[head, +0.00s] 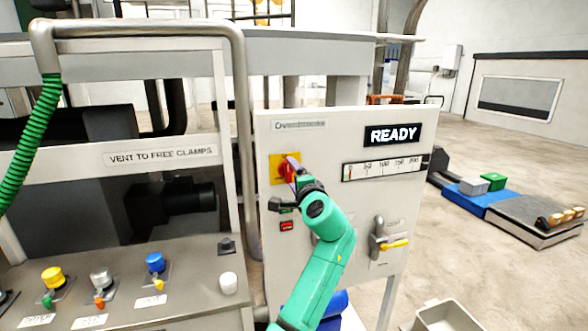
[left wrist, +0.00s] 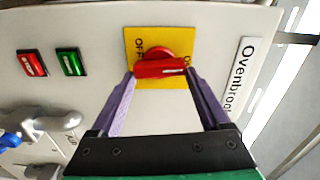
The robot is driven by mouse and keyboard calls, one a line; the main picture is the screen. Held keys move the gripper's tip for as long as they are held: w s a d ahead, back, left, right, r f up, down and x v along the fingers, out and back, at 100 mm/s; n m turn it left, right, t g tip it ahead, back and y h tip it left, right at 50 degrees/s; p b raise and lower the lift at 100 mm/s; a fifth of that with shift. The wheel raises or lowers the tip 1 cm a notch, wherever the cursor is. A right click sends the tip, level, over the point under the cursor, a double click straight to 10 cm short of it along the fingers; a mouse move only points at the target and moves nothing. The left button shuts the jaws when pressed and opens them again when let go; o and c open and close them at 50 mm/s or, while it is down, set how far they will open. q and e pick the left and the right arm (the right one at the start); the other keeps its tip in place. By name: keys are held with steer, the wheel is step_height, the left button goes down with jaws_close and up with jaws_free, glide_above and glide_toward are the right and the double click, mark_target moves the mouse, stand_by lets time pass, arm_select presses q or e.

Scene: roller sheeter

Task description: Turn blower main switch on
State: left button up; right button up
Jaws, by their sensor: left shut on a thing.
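The blower main switch is a red rotary handle (left wrist: 158,69) on a yellow plate (left wrist: 134,39) on the pale control panel. In the left wrist view the plate shows "OFF" at its left and a partly hidden word starting with "O" at its right. The handle lies level across that picture. My left gripper (left wrist: 161,74) is shut on the handle, with a purple finger at each end of it. In the head view the yellow plate (head: 276,168) is at the panel's upper left, and my left gripper (head: 291,176) partly covers the switch. My right gripper is not in view.
Red (left wrist: 31,63) and green (left wrist: 71,62) buttons sit near the switch. A "READY" display (head: 392,135), a gauge (head: 385,168) and a lever with a yellow grip (head: 394,245) are farther right. A grey pipe (head: 240,130) stands just left of the panel.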

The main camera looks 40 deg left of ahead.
arm_select(q)
steer(key=shift+r+m+p, duration=0.25)
steer(key=shift+m+p, duration=0.05)
steer(key=shift+m, duration=0.2)
steer(key=o, duration=1.2)
steer(key=shift+a, duration=0.1)
steer(key=shift+a+f, duration=0.2)
steer(key=shift+s+d+f, duration=0.1)
steer(key=shift+d+f, duration=0.05)
steer(key=shift+d, duration=0.15)
steer(key=b+v, duration=0.5)
steer(key=v, duration=0.9)
